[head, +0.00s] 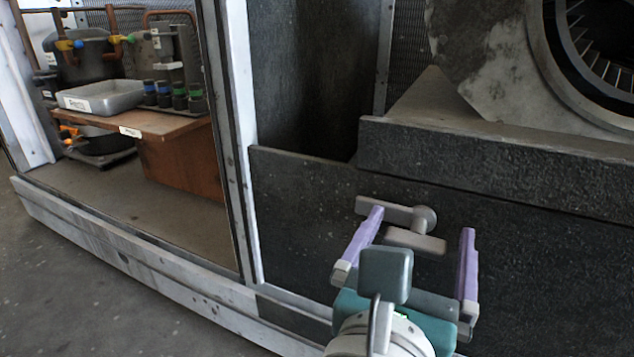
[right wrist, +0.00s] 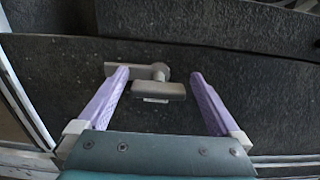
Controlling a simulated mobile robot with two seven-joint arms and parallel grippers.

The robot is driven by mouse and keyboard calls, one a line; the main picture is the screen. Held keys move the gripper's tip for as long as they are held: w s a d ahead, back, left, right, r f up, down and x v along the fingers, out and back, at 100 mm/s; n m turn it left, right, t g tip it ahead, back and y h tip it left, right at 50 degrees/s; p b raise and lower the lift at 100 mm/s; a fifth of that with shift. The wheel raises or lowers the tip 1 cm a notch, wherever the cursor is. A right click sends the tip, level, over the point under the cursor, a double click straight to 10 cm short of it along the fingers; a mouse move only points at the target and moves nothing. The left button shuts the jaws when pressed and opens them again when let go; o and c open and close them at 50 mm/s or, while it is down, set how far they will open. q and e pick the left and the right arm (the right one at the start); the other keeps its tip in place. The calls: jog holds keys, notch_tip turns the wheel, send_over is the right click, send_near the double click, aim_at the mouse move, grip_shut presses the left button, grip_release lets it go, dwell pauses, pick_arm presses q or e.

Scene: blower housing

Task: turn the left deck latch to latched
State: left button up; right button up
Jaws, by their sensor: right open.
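The left deck latch (head: 414,242) is a grey latch on the dark front panel below the deck. It has a round knob, a bar reaching left from the knob and a short block below it. It also shows in the right wrist view (right wrist: 158,90), with the bar and the block both lying roughly level. My right gripper (head: 421,221) is open, its two purple fingers pointing at the panel on either side of the latch. In the right wrist view the left finger overlaps the bar; contact cannot be told. My left gripper is not in view.
A dark ledge (head: 490,160) juts out above the latch, with the blower housing (head: 490,60) on it. A pale upright post (head: 240,140) stands to the left. Beyond it, an open bay holds a brown shelf (head: 150,122) with a grey tray (head: 103,98).

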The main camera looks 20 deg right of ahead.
jog(key=shift+s+a, duration=0.15)
jog(key=shift+a, duration=0.2)
jog(key=shift+c, duration=1.1)
jog(key=shift+d, duration=0.1)
grip_shut()
